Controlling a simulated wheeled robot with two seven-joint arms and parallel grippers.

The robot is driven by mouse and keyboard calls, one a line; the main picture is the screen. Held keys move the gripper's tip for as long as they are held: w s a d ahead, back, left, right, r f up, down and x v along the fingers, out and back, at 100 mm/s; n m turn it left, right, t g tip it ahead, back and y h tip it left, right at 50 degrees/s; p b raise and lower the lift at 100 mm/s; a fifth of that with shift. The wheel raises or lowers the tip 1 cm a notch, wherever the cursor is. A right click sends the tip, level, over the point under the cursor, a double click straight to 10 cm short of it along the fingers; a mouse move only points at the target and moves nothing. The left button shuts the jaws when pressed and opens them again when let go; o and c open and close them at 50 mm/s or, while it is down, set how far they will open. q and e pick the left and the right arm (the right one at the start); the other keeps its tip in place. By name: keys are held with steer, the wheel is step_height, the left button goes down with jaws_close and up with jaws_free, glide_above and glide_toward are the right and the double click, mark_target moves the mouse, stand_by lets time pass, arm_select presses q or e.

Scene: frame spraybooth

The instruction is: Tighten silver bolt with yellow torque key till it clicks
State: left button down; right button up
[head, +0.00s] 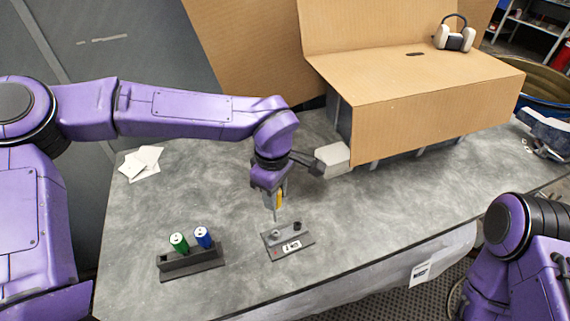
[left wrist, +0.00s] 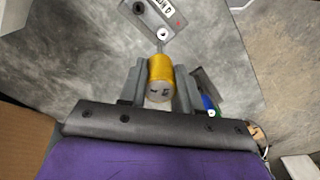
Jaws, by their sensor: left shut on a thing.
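My left gripper (head: 277,200) is shut on the yellow torque key (head: 280,198) and holds it above the table. In the left wrist view the key's yellow handle (left wrist: 160,72) sits between both fingers, its shaft pointing towards the grey bolt block (left wrist: 182,22). The silver bolt (left wrist: 163,34) shows in line with the shaft tip. In the head view the block (head: 300,249) lies under the gripper, with the silver bolt (head: 276,233) just below the tip. I cannot tell whether tip and bolt touch. My right gripper is out of view.
A dark bolt (head: 297,226) stands on the same block. A dark holder (head: 192,266) with a green key (head: 179,242) and a blue key (head: 203,237) stands to the left. A large cardboard box (head: 430,110) is behind right. Papers (head: 141,162) lie at the left.

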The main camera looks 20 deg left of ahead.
arm_select(q)
steer(key=shift+w+r, duration=0.1)
steer(key=shift+w, duration=0.6)
steer(key=s+r+p, duration=0.2)
steer(key=s, duration=0.3)
steer(key=w+f, duration=0.1)
steer(key=w+f+b, duration=0.1)
steer(key=f, duration=0.1)
steer(key=w+f+b, duration=0.1)
steer(key=f, duration=0.1)
steer(key=shift+w+f, duration=0.2)
steer(key=shift+w, duration=0.15)
steer(key=shift+s+f, duration=0.15)
steer(key=shift+s, duration=0.6)
steer(key=shift+w+f, duration=0.15)
steer(key=shift+w, duration=0.25)
steer(key=shift+s+r, duration=0.2)
steer(key=shift+s, duration=0.1)
steer(key=shift+f+p, duration=0.15)
steer(key=shift+p, duration=0.2)
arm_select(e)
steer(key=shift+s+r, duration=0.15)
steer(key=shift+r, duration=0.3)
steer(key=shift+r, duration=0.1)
arm_select(q)
steer(key=shift+w+p, duration=0.15)
steer(key=shift+p, duration=0.4)
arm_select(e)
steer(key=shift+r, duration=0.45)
